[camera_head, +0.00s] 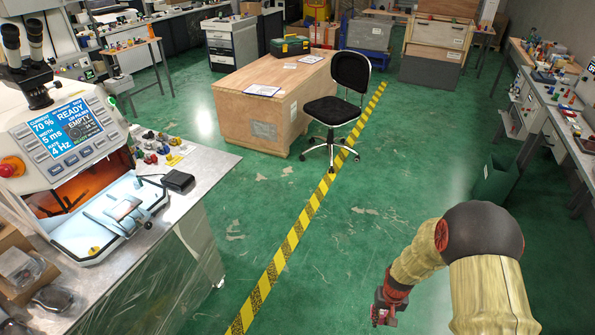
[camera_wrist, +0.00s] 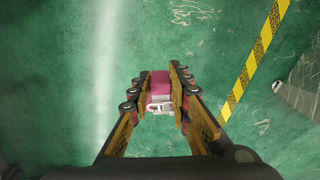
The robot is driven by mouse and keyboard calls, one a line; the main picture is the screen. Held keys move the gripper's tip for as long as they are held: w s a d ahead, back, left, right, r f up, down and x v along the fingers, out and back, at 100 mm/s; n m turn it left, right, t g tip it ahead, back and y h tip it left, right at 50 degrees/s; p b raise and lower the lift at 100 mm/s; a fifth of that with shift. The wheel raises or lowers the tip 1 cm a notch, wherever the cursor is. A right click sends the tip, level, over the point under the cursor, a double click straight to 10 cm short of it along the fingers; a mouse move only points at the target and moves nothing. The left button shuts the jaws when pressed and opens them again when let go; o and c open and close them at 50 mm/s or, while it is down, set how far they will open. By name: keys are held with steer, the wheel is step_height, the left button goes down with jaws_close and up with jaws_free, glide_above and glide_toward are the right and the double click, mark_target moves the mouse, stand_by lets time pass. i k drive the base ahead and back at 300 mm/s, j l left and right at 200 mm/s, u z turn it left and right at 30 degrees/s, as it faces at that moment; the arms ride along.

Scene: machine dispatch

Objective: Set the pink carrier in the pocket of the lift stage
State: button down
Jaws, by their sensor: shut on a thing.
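The pink carrier (camera_wrist: 160,82) is between the two fingers of my gripper (camera_wrist: 160,78) in the wrist view, with a pale metal clip-like part on its near side. The fingers are shut on it, and bare green floor lies below. In the head view my gripper (camera_head: 383,312) is low at the bottom right, over the floor and far from the machine; I cannot make out the carrier there. A grey fixture (camera_head: 122,208), perhaps the lift stage, sits on the pale blue bed of the machine at left. Its pocket is too small to tell.
The machine's screen (camera_head: 70,125) reads READY and EMPTY. A black box (camera_head: 178,181) and small parts lie on the bench beside it. A wooden crate (camera_head: 262,120) and black chair (camera_head: 340,95) stand mid-room. Yellow-black tape (camera_head: 300,222) crosses otherwise clear floor.

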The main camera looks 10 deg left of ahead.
mark_target(125, 207)
steer(key=j+u, duration=0.2)
steer(key=j, duration=0.25)
steer(key=i+j+u, duration=0.2)
steer(key=j, duration=0.25)
steer(key=j+u, duration=0.15)
steer(key=j, duration=0.3)
steer(key=i+j+u, duration=0.2)
steer(key=j, duration=0.25)
steer(key=k, duration=0.05)
